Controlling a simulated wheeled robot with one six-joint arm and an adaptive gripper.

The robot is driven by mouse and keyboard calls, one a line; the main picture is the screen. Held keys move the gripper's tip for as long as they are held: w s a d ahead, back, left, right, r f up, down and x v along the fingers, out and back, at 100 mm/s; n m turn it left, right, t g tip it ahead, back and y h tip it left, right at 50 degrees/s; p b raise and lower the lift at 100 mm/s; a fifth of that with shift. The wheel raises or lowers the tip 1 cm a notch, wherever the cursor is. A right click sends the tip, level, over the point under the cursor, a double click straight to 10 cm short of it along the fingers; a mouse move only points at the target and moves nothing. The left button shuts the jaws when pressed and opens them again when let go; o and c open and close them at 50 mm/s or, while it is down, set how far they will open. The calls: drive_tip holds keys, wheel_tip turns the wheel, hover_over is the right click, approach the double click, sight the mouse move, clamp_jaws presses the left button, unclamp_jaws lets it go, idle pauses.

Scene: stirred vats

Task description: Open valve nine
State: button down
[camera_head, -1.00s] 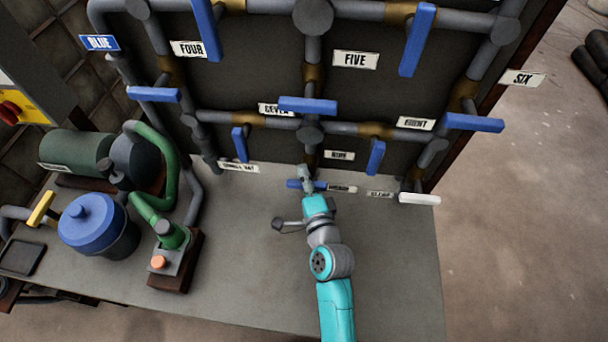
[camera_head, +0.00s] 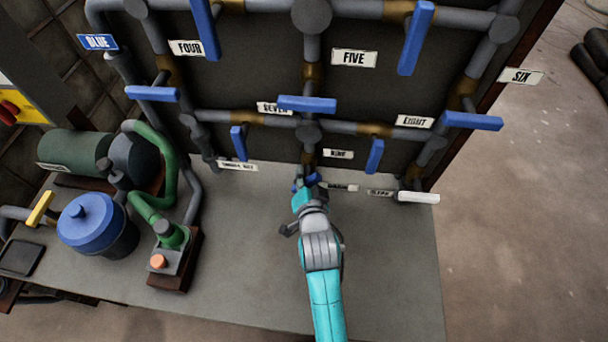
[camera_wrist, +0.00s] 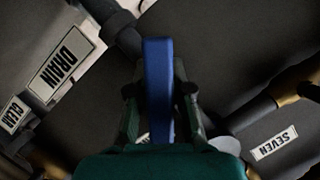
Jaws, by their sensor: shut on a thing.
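The blue lever handle (camera_wrist: 158,85) stands upright between the two fingers of my gripper (camera_wrist: 160,100) in the wrist view, and the fingers are shut on it. In the head view my gripper (camera_head: 306,182) is at the low pipe under the middle column, just below and left of a small label that appears to read NINE (camera_head: 338,153). Only small bits of blue show there; my gripper and wrist hide most of the handle and its valve body.
A white handle (camera_head: 418,197) is to the right. A blue-lidded pot (camera_head: 88,222) and a green-piped pump (camera_head: 172,240) stand left. The bench (camera_head: 240,260) is bare between pump and arm.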

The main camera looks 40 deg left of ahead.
drive_tip(key=n+h, duration=0.1)
drive_tip(key=n, duration=0.1)
drive_tip(key=shift+n+t+h, duration=0.3)
drive_tip(key=shift+w+d+f+n+t+h, duration=0.1)
drive_tip(key=shift+d+n+t+h, duration=0.1)
drive_tip(key=shift+n+h, duration=0.35)
drive_tip(key=shift+w+d+n+t+h, duration=0.1)
drive_tip(key=shift+n+t+h, duration=0.15)
drive_tip(key=shift+n, duration=0.5)
drive_tip(key=c, duration=1.1)
unclamp_jaws()
drive_tip(key=shift+o, duration=0.2)
drive_tip(key=v, duration=1.2)
drive_tip(key=shift+a, duration=0.1)
